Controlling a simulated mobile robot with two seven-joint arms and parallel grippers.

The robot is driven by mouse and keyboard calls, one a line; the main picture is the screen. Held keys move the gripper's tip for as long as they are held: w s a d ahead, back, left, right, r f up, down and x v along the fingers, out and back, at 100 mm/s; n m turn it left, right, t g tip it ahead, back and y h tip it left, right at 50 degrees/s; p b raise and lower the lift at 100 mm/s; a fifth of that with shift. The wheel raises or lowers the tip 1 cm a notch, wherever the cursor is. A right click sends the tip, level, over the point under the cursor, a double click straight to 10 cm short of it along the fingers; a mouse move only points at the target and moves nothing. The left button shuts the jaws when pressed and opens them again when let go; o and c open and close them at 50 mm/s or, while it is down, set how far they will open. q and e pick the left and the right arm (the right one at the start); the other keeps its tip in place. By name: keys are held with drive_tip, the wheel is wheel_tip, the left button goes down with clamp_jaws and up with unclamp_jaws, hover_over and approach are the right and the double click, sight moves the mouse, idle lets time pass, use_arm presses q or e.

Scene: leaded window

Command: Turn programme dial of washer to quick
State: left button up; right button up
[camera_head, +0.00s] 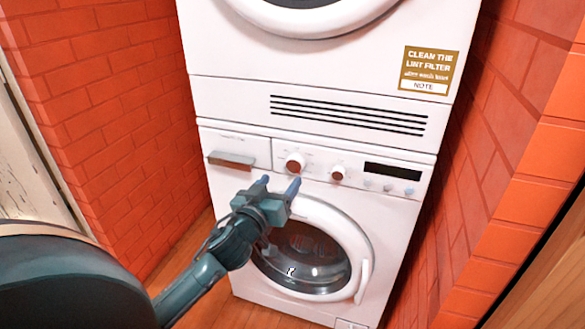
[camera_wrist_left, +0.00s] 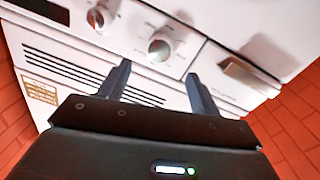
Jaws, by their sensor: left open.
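The white washer (camera_head: 231,185) stands below a stacked machine. Its panel has a larger round dial (camera_head: 295,163) with a reddish face and a smaller dial (camera_head: 338,173) to its right. Their labels are too small to read. My left gripper (camera_head: 279,183) is open and empty, its fingers pointing up at the panel just below and left of the larger dial. In the left wrist view, which is turned around, the larger dial (camera_wrist_left: 160,47) shows just beyond and between the fingertips (camera_wrist_left: 158,72), apart from them. The smaller dial (camera_wrist_left: 98,17) is at upper left. My right gripper is out of view.
A detergent drawer handle (camera_head: 231,160) sticks out left of the dials. A dark display (camera_head: 394,171) is at the panel's right. The round door (camera_head: 305,255) lies below. Brick walls (camera_head: 105,95) stand close on both sides.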

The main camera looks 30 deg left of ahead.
sight(293, 165)
use_arm(q)
drive_tip(key=w, duration=0.4)
drive_tip(key=w+a, duration=0.1)
drive_tip(key=w, duration=0.2)
drive_tip(key=shift+a+b, duration=0.1)
drive_tip(key=shift+b, duration=0.2)
drive_tip(key=shift+c, duration=0.4)
drive_tip(key=c, duration=0.9)
